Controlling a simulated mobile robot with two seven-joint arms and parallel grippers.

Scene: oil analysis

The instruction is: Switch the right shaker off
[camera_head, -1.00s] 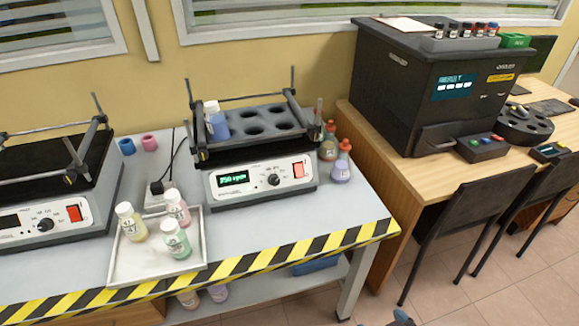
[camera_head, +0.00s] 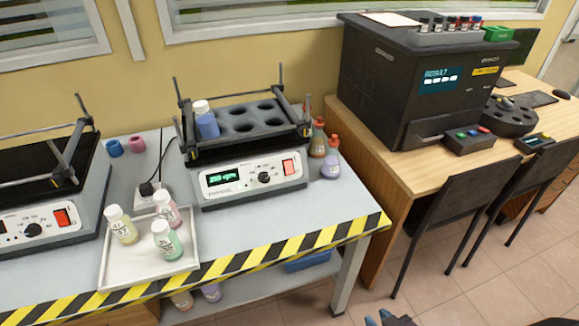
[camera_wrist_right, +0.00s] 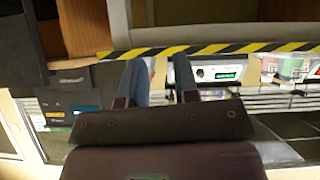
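The right shaker (camera_head: 250,180) stands on the grey bench, with its green display (camera_head: 223,176) lit and showing an rpm reading. Its red rocker switch (camera_head: 289,167) is at the right of the front panel, beyond the black knob (camera_head: 264,178). My right gripper (camera_head: 390,318) just enters the bottom edge of the head view, well below and right of the shaker. In the right wrist view my right gripper (camera_wrist_right: 157,78) has its fingers apart and nothing between them; the shaker panel (camera_wrist_right: 210,73) shows beyond. My left gripper is out of view.
A left shaker (camera_head: 40,228) is partly cut off. A white tray (camera_head: 140,270) with three bottles sits between the shakers. Small bottles (camera_head: 329,165) stand close at the right shaker's right side. The striped bench edge (camera_head: 300,245) is in front; chairs (camera_head: 440,210) stand at right.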

